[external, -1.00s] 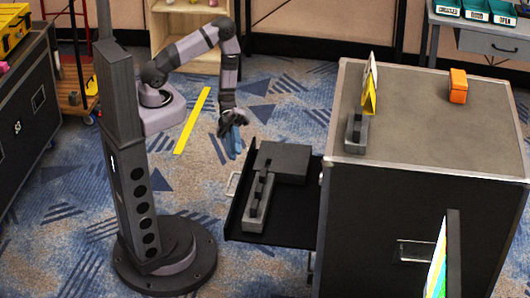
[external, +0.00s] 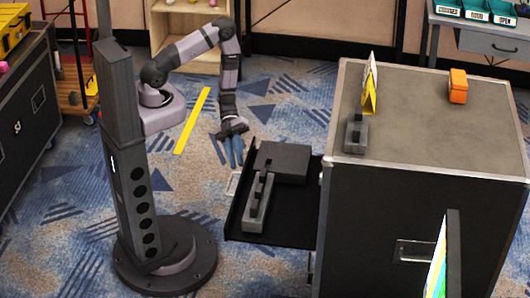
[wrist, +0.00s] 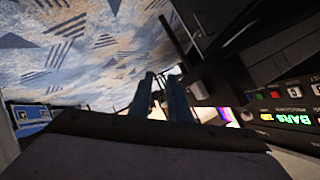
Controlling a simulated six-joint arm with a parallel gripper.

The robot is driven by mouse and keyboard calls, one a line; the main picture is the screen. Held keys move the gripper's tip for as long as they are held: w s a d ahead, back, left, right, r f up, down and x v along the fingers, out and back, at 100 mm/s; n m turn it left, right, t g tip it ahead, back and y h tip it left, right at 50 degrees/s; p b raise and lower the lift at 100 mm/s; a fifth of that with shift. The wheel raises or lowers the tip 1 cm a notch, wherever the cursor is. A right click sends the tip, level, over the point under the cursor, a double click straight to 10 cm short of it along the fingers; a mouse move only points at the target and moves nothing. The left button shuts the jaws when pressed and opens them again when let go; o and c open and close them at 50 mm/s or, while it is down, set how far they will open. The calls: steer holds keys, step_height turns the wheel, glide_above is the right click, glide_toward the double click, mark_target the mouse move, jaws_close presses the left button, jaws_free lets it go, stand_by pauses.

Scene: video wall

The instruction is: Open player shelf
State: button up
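The player shelf (external: 290,231) is a black tray that sticks out of the left side of the black case in the external view. A pale metal handle (external: 233,184) is on its left front edge. A dark box (external: 284,161) and a narrow grey device (external: 258,203) sit on the shelf. My gripper (external: 234,158) points down just above and beyond the handle, apart from it. In the wrist view its two blue fingers (wrist: 162,100) stand apart with a gap between them, and I see nothing held.
The case top (external: 440,130) carries an orange box (external: 458,86), a yellow-and-white stand (external: 370,85) and a small grey device (external: 356,134). A screen (external: 438,258) stands at the lower right. Carpet is open left of the shelf. The wrist view shows lit buttons (wrist: 293,118).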

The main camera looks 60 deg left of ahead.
steer(key=w+a+f+n+t+y, duration=0.45)
steer(key=a+f+n+y, duration=0.25)
steer(key=a+f+n, duration=0.35)
steer(key=s+a+r+n+g+y, duration=0.1)
steer(key=s+a+r+n+y, duration=0.2)
steer(key=a, duration=0.5)
steer(key=s+a+n+g+y, duration=0.1)
steer(key=a+n+g+y, duration=0.1)
steer(key=a+n+y, duration=0.35)
steer(key=s+a+r+n+g+h, duration=0.1)
steer(key=s+r+n, duration=0.1)
steer(key=r+n, duration=0.35)
steer(key=s+a+r+n+g+h, duration=0.1)
steer(key=s+r+n+h, duration=0.2)
steer(key=r, duration=0.4)
steer(key=w+r+n+t, duration=0.3)
steer(key=w+r+t, duration=0.3)
steer(key=w+r, duration=0.35)
step_height(320, 180, up, 16)
steer(key=p, duration=1.6)
steer(key=shift+s+f, duration=0.25)
steer(key=shift+s, duration=0.1)
